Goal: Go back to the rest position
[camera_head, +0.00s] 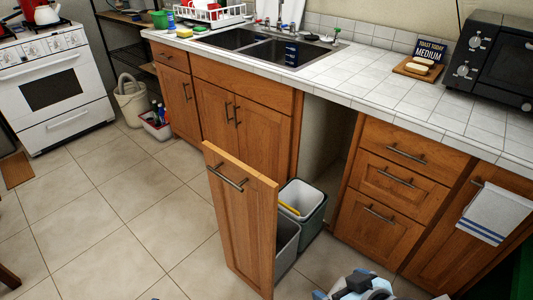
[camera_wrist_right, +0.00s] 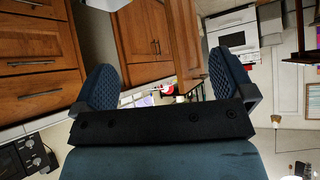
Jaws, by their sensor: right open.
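My right gripper (camera_wrist_right: 164,78) is open in the right wrist view. Its two dark padded fingers stand wide apart with nothing between them. In the head view, only a small grey and blue part of my right arm shows at the bottom edge, right of the pulled-out bin unit. My left gripper is not in view.
A wooden pull-out door (camera_head: 240,222) stands open, with a bin (camera_head: 306,212) behind it. Drawers (camera_head: 385,182), a hanging towel (camera_head: 495,213) and the tiled counter (camera_head: 400,90) are at right. Floor at left (camera_head: 110,220) is clear. A white stove (camera_head: 52,85) stands far left.

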